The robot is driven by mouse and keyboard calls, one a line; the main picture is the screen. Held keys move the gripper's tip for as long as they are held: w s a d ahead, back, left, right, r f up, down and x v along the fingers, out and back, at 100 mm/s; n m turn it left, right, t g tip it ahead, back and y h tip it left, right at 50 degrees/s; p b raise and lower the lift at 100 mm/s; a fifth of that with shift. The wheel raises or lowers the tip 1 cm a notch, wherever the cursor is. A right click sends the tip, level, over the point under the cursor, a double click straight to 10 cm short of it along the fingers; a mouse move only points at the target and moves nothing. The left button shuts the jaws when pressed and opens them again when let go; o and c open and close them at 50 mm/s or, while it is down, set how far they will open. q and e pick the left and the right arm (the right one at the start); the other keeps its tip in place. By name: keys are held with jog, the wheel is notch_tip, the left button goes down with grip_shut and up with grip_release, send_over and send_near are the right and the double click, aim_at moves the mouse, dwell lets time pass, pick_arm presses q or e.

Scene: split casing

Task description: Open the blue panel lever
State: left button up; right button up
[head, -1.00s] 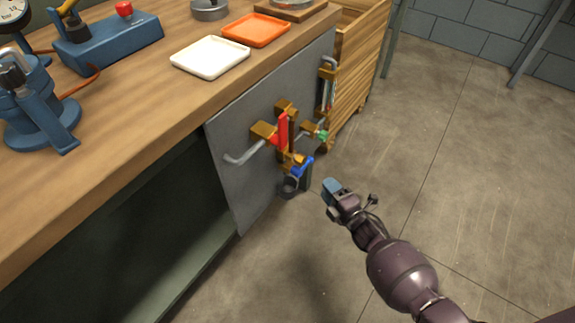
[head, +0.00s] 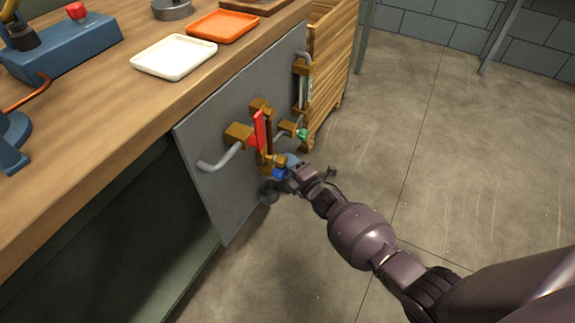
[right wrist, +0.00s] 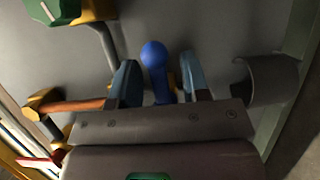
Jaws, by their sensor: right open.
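The blue lever (head: 279,174) is low on the grey panel (head: 218,190), on the side of the workbench. In the right wrist view the blue lever (right wrist: 155,62) has a rounded knob end and stands between my two fingers. My right gripper (right wrist: 158,85) is open, with one bluish finger on each side of the lever. Whether either finger touches it cannot be told. In the head view my right gripper (head: 290,165) covers part of the lever. My left gripper is not in view.
A red lever (head: 260,130), a brass-mounted grey handle (head: 222,160) and a green-tipped lever (head: 302,134) are close by on the panel. A dark grey cup-like part (right wrist: 272,78) is beside my right finger. Open floor (head: 430,150) lies to the right.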

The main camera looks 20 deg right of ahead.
jog(key=shift+w, duration=0.15)
jog(key=shift+c, duration=0.3)
grip_shut()
